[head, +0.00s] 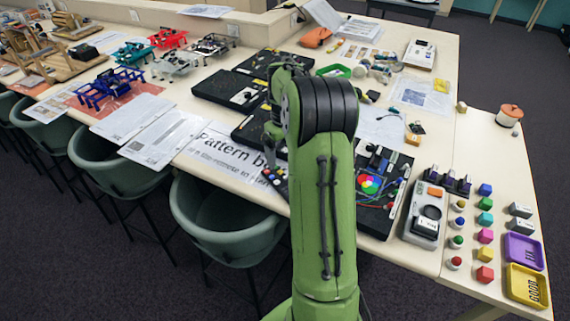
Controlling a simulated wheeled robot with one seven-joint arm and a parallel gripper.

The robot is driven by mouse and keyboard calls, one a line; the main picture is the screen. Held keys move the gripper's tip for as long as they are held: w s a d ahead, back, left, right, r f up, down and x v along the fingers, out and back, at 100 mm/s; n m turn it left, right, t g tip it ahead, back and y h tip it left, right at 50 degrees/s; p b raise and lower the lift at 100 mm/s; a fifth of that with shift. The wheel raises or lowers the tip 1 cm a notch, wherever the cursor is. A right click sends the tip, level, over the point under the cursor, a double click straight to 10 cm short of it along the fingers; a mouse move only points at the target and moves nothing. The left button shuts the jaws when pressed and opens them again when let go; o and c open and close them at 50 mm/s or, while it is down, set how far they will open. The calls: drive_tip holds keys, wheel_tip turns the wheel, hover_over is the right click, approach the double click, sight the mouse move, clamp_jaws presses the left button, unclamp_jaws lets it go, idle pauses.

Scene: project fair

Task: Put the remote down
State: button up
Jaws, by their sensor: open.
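My green arm rises through the middle of the head view and covers part of the table. My gripper (272,137) shows only in part, at the left side of the arm's bend, above the table by the black trays. It is open, and I see nothing held in it. I cannot pick out a remote for certain. A printed sheet (222,152) left of the gripper has large text beginning "Pattern". What lies behind the arm is hidden.
Black trays (215,92) with small parts lie around the arm. A grey device (425,212), coloured cubes, a purple tray (523,250) and a yellow tray (527,287) fill the right end. Green chairs (225,240) line the near edge. Small robot models (105,88) stand at left.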

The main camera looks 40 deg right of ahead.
drive_tip(key=s+a+r+n+t+h, duration=0.1)
drive_tip(key=s+a+r+n, duration=0.2)
drive_tip(key=a+r+n, duration=0.45)
drive_tip(key=s+a+r+n+t+h, duration=0.1)
drive_tip(key=s+a+r+n, duration=0.25)
drive_tip(key=a+n, duration=0.6)
drive_tip(key=s+a+n+t+y, duration=0.1)
drive_tip(key=s+a+n, duration=0.3)
drive_tip(key=n, duration=0.6)
drive_tip(key=s+a+n+t+y, duration=0.1)
drive_tip(key=s+a+n+t, duration=0.1)
drive_tip(key=s+a+n, duration=0.3)
drive_tip(key=s+n, duration=0.4)
drive_tip(key=n, duration=0.1)
drive_tip(key=shift+s+t, duration=0.3)
